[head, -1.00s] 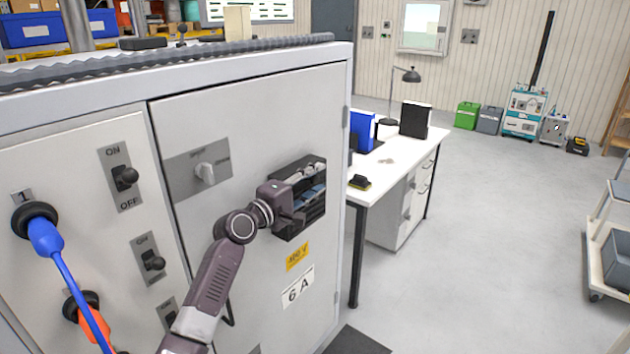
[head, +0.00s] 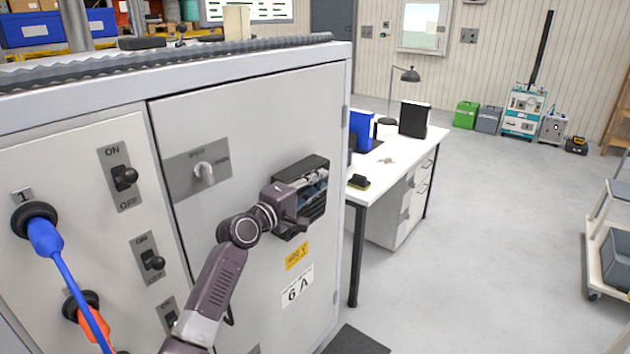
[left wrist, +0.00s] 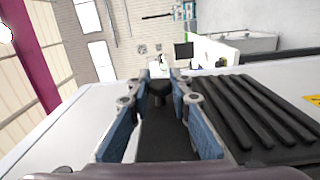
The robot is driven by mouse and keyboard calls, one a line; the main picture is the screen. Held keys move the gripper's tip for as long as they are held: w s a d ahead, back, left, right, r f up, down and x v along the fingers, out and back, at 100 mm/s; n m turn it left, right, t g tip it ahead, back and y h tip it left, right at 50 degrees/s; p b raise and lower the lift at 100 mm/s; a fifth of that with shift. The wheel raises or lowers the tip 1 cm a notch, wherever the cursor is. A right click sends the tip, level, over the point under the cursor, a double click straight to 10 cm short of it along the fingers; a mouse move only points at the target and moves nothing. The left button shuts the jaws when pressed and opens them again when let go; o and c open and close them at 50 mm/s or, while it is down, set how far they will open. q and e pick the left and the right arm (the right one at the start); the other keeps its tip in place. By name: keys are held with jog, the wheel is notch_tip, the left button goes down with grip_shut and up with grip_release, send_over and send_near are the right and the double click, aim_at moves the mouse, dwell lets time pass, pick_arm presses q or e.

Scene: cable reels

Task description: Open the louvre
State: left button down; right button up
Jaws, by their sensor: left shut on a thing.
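The black louvre (head: 318,212) is set in the grey cabinet door, above the yellow label and the "6 A" plate. In the left wrist view its dark parallel slats (left wrist: 262,115) run along the right of the fingers. My left gripper (head: 312,182) is at the louvre, with its fingers partly hidden by its own body in the head view. In the left wrist view the blue-padded fingers (left wrist: 164,84) are shut on a small black knob (left wrist: 159,91) of the louvre. How far the slats are tilted is hard to tell. My right gripper is out of view.
On the cabinet door is a rotary switch (head: 204,172) left of the louvre. Black toggle switches (head: 125,178) and blue and orange plugs (head: 45,236) are on the left panel. A white desk (head: 405,160) stands behind right. The floor at right is mostly clear.

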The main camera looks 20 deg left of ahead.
pick_arm(q)
jog(key=s+d+f+m+b, duration=0.1)
jog(key=s+d+f+m, duration=0.2)
jog(key=d+f+m, duration=0.5)
notch_tip(320, 180, down, 13)
jog(key=d+m+b, duration=0.2)
jog(key=m+b, duration=0.5)
jog(key=m, duration=0.3)
jog(key=shift+s+d+r+m, duration=0.2)
jog(key=shift+s+d+m, duration=0.1)
jog(key=shift+s+d, duration=0.15)
jog(key=c, duration=1.8)
grip_release()
jog(key=shift+o, duration=0.2)
jog(key=shift+s, duration=0.1)
